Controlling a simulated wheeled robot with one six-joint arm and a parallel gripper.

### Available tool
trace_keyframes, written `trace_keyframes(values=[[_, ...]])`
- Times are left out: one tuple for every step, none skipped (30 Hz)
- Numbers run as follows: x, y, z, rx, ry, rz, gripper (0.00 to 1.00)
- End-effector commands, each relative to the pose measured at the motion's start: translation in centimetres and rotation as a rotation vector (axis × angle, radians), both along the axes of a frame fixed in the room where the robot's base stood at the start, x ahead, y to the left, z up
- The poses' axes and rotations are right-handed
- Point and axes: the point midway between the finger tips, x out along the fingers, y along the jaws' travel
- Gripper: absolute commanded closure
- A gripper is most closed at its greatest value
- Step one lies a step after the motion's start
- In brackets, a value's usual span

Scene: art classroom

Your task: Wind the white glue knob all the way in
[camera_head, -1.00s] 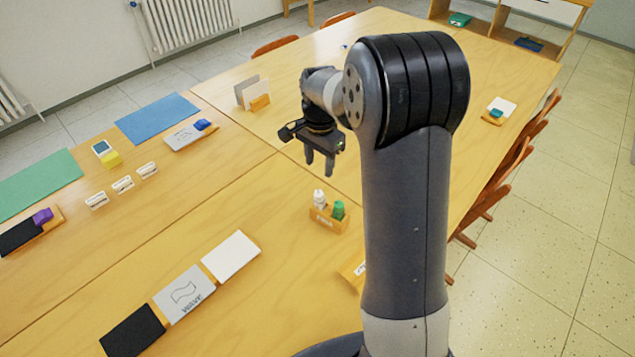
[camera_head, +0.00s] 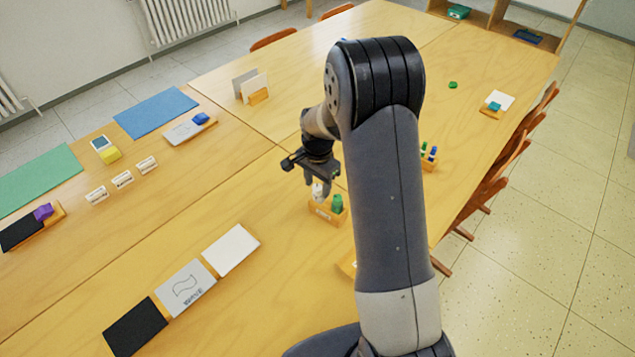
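A small wooden holder (camera_head: 326,214) stands on the table in front of my arm. It bears a white glue piece (camera_head: 318,194) on the left and a green one (camera_head: 337,204) on the right. My gripper (camera_head: 318,194) points down at the white piece, and its fingers cover part of it. Whether the fingers touch the white knob, and how far apart they are, is too small to tell. The green piece stands clear just right of the fingers.
Black, grey and white cards (camera_head: 231,249) lie in a row at the front left. Another small holder with blue and green items (camera_head: 429,155) stands right of my arm. A green disc (camera_head: 453,85) lies farther back. The table left of the glue holder is clear.

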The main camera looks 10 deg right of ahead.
Motion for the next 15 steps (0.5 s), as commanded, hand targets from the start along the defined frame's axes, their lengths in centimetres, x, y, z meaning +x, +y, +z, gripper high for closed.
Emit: trace_keyframes(values=[[0.0,0.0,0.02,0.0,0.0,0.0,0.57],[0.0,0.0,0.02,0.0,0.0,0.0,0.6],[0.0,0.0,0.02,0.0,0.0,0.0,0.63],[0.0,0.0,0.03,0.0,0.0,0.0,0.65],[0.0,0.0,0.03,0.0,0.0,0.0,0.68],[0.01,-0.01,0.03,0.0,0.0,0.0,0.71],[0.01,-0.01,0.03,0.0,0.0,0.0,0.74],[0.01,-0.01,0.04,0.0,0.0,0.0,0.76],[0.01,-0.01,0.04,0.0,0.0,0.0,0.79],[0.01,-0.01,0.04,0.0,0.0,0.0,0.82],[0.01,-0.01,0.04,0.0,0.0,0.0,0.84],[0.01,-0.01,0.04,0.0,0.0,0.0,0.88],[0.01,-0.01,0.04,0.0,0.0,0.0,0.9],[0.01,-0.01,0.05,0.0,0.0,0.0,0.92],[0.01,-0.01,0.05,0.0,0.0,0.0,0.96]])
